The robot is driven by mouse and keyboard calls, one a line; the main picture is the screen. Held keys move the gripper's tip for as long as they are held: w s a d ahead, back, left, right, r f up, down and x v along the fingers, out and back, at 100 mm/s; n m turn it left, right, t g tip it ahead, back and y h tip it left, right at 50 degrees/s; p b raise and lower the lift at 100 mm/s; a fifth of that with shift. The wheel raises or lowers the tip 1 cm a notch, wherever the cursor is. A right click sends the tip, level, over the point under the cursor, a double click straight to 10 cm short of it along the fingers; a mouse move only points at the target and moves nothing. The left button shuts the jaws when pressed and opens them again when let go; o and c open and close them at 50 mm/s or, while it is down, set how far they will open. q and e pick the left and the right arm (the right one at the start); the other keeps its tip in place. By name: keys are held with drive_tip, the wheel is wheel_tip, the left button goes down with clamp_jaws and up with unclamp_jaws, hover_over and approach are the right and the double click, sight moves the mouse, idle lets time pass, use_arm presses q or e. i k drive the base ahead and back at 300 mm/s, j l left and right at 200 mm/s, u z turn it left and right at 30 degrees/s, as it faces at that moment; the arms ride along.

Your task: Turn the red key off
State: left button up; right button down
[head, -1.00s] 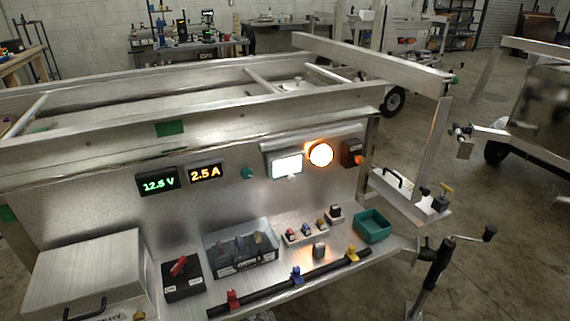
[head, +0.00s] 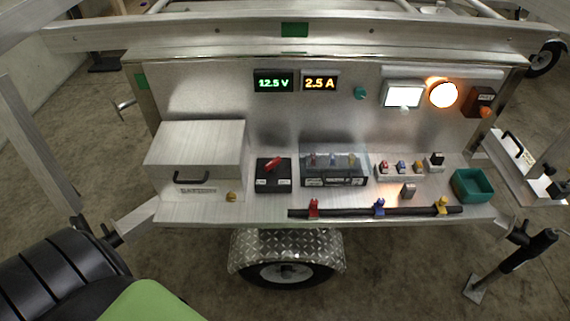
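The red key (head: 274,163) sits on top of a black switch box (head: 273,180) on the trailer's shelf, left of centre in the head view. Its handle lies at a slant, its upper end toward the right. The displays above read 12.5 V (head: 273,83) and 2.5 A (head: 320,83). The white lamp (head: 403,94) and the round orange lamp (head: 443,94) are lit. Neither of my grippers shows in the head view.
A metal battery box (head: 196,150) stands left of the switch, a clear-covered fuse box (head: 334,166) right of it. A black bar (head: 345,212) with coloured clips runs along the front. A teal tray (head: 472,184) sits at the right. A jack (head: 512,262) sticks out front right.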

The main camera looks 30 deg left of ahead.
sight(272, 166)
drive_tip(key=l+u, duration=0.3)
drive_tip(key=l, duration=0.35)
drive_tip(key=l+u, duration=0.3)
drive_tip(key=l, duration=0.4)
